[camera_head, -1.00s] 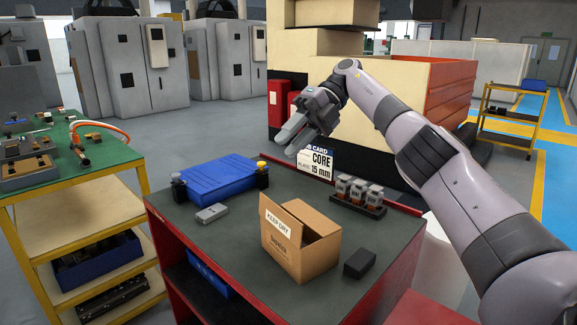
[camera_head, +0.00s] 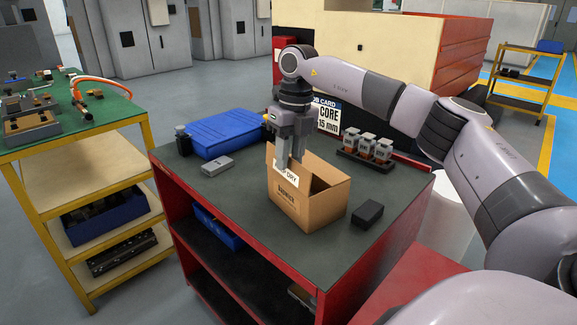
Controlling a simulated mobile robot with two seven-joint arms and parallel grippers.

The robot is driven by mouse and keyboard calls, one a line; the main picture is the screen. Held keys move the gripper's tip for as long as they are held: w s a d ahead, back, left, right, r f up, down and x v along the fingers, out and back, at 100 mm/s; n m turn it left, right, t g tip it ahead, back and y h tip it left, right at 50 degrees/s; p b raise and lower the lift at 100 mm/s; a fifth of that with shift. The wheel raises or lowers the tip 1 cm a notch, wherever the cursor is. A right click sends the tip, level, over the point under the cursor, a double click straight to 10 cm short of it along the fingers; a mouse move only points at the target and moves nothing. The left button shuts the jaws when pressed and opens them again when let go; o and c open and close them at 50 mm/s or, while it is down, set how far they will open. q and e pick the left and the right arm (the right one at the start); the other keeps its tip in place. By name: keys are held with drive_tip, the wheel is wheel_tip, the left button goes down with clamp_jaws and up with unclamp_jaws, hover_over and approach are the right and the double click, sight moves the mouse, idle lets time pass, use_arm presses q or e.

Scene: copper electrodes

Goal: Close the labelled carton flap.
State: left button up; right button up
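The open brown cardboard carton (camera_head: 322,205) stands on the dark top of the red bench. Its flap (camera_head: 284,178), with a white label partly reading "DRY", stands up at the carton's left side. My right gripper (camera_head: 291,158) points down at the flap's upper edge and hides part of the flap and label. I cannot tell whether its fingers touch the flap or how far apart they are. My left gripper is out of view.
A blue case (camera_head: 225,132) and a small grey box (camera_head: 217,166) lie left of the carton. A black block (camera_head: 367,214) lies to its right. The bench front is clear.

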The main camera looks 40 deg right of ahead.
drive_tip(key=shift+a+f, duration=0.15)
drive_tip(key=shift+f, duration=1.15)
clamp_jaws()
